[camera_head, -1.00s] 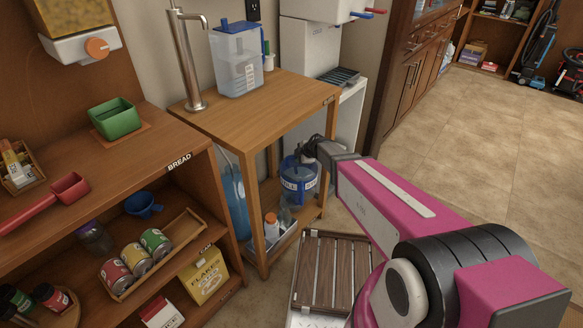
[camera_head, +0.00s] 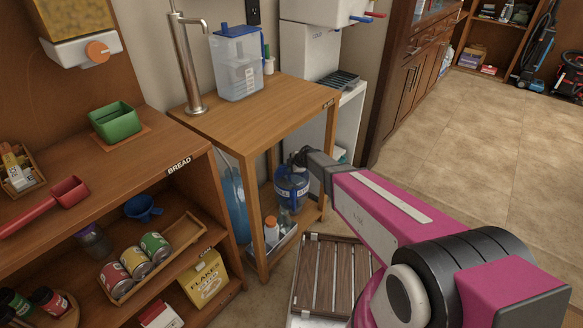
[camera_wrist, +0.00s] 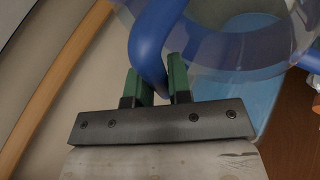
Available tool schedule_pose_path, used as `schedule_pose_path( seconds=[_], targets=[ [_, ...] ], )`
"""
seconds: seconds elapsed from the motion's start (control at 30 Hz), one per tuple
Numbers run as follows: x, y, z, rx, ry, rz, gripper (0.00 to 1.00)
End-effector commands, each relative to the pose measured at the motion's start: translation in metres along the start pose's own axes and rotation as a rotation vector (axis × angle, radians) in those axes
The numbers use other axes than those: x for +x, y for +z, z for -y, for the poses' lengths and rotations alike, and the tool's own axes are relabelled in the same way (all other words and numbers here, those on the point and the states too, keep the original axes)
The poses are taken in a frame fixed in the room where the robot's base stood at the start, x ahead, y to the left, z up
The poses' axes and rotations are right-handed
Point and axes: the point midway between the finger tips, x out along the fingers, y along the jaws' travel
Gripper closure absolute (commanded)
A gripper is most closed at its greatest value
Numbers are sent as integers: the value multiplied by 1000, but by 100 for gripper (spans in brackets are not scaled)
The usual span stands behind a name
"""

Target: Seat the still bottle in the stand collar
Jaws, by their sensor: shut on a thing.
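A round, clear bottle with a blue label band (camera_head: 291,188) hangs under the side table at its open right side. My gripper (camera_head: 302,160) is at its top, partly hidden by my wrist. In the wrist view, the green fingertips (camera_wrist: 163,75) are shut on the bottle's blue handle (camera_wrist: 150,38). The bottle's clear body (camera_wrist: 205,50) shows beyond the fingers. Whether its underside touches anything is hidden. I cannot make out the stand collar for certain in either view.
The wooden side table (camera_head: 240,112) and its legs surround the bottle closely. A tall blue container (camera_head: 235,205) stands under it at left. A low tray with small bottles (camera_head: 271,232) is below. A slatted wooden platform (camera_head: 330,275) lies in front. Open floor (camera_head: 470,170) is at right.

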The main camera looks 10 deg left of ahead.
Motion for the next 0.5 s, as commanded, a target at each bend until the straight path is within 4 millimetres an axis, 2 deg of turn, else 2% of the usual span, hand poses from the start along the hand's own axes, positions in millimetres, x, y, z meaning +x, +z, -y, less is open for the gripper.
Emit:
schedule_pose_path(
  seconds=[0.23, 0.27, 0.3, 0.33, 0.5],
  targets=[
    [2, 1, 1, 1, 0, 0, 100],
    [2, 1, 1, 1, 0, 0, 72],
    [2, 1, 1, 1, 0, 0, 59],
    [2, 1, 1, 0, 0, 0, 56],
    [2, 1, 1, 0, 0, 0, 56]
  ],
)
